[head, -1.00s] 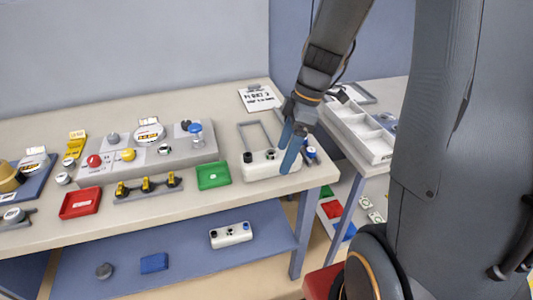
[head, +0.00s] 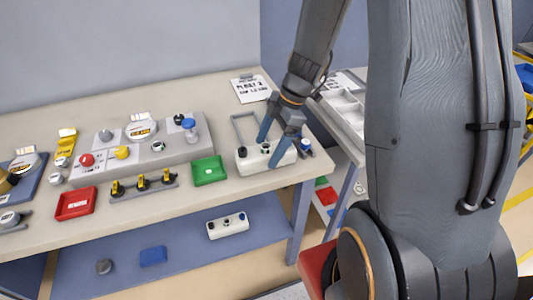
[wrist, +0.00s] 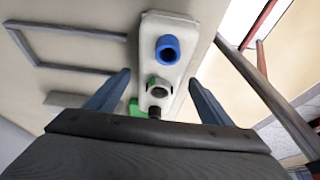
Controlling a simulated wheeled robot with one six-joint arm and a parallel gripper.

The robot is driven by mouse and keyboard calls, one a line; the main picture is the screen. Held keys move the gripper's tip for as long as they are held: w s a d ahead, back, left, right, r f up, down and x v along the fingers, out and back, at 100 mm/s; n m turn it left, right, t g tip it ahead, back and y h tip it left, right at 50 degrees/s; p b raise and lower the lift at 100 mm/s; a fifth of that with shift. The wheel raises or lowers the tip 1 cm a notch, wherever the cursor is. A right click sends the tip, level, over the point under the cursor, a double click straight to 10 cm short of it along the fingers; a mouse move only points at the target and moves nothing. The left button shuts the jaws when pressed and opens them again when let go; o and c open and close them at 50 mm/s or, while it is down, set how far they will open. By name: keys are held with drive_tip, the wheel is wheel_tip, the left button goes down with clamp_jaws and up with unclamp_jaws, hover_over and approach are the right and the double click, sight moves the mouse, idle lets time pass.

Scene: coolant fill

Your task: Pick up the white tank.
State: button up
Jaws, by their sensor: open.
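A second, similar white tank (head: 228,228) sits on the lower shelf.
A grey frame (head: 238,127) stands behind the tank and a green tray (head: 209,170) to its left. A red tray (head: 75,204) and a grey panel (head: 190,150) are further left. A clipboard (head: 251,88) lies behind.

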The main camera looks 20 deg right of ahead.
drive_tip(key=shift+x, duration=1.15)
drive_tip(key=c, duration=1.4)
drive_tip(key=shift+o, duration=0.2)
drive_tip(key=shift+r, duration=0.15)
wheel_tip(320, 180, up, 8)
drive_tip(key=shift+r+b, duration=0.2)
drive_tip(key=shift+b, duration=0.8)
drive_tip(key=shift+r, duration=0.65)
